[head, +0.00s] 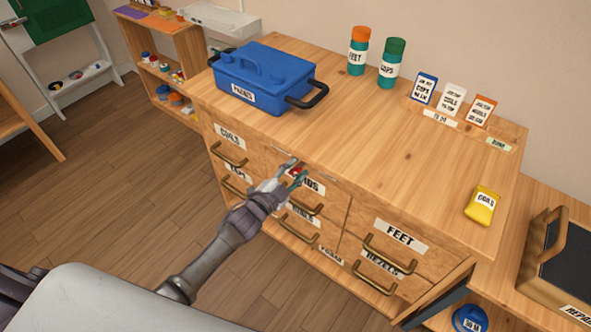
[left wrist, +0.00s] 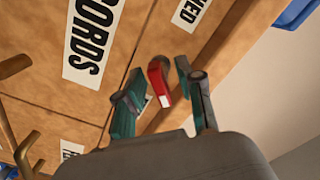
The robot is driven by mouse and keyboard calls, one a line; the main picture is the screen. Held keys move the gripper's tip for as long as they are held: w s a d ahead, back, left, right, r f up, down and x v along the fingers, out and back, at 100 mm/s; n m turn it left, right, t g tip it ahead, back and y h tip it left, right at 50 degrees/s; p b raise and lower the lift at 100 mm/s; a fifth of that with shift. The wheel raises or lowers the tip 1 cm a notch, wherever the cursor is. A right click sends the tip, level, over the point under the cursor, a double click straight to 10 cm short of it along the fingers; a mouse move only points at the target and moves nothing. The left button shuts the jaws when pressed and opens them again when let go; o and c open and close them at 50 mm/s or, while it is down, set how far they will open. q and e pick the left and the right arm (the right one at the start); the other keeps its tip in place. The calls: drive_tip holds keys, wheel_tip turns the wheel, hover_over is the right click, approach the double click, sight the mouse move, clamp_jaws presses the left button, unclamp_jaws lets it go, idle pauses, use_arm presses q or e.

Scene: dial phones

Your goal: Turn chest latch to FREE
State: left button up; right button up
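The red latch (left wrist: 160,84) sits on the wooden front of the chest (head: 452,205), just below its top edge; it also shows in the head view (head: 297,170). In the left wrist view it is a red lever with a dark end and a pale tip. A white label (left wrist: 191,11) ending in "ED" is near it, partly cut off. My left gripper (head: 297,177) is at the latch, its teal fingers apart on either side of it in the left wrist view. I cannot tell whether either finger touches it. My right gripper is not in view.
Brass-handled drawers fill the chest front, including one labelled FEET (head: 400,236). The middle of the top is clear.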

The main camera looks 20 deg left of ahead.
use_arm(q)
drive_tip(key=v, duration=1.2)
idle(0.4)
drive_tip(key=s+a+f+n+g+y+p, duration=0.15)
drive_tip(key=s+f, duration=0.25)
drive_tip(key=f, duration=0.4)
drive_tip(key=s+a+f+n+g+y, duration=0.1)
drive_tip(key=s+f+n+g+y, duration=0.15)
drive_tip(key=f, duration=0.55)
drive_tip(key=s+a+f+n+g+y+p, duration=0.1)
drive_tip(key=s+a+f+n+g, duration=0.15)
drive_tip(key=s+f, duration=0.4)
drive_tip(key=s+f+n+g, duration=0.1)
drive_tip(key=s+f+g, duration=0.2)
drive_tip(key=s, duration=0.6)
drive_tip(key=s+d+f+n+g+p, duration=0.1)
drive_tip(key=s+f+n+g, duration=0.1)
drive_tip(key=s+f, duration=0.5)
drive_tip(key=s+d+f+n+g+y, duration=0.1)
drive_tip(key=s+f+g, duration=0.3)
drive_tip(key=s, duration=0.7)
wheel_tip(320, 180, down, 2)
drive_tip(key=shift+s+d, duration=0.15)
drive_tip(key=shift+g, duration=0.25)
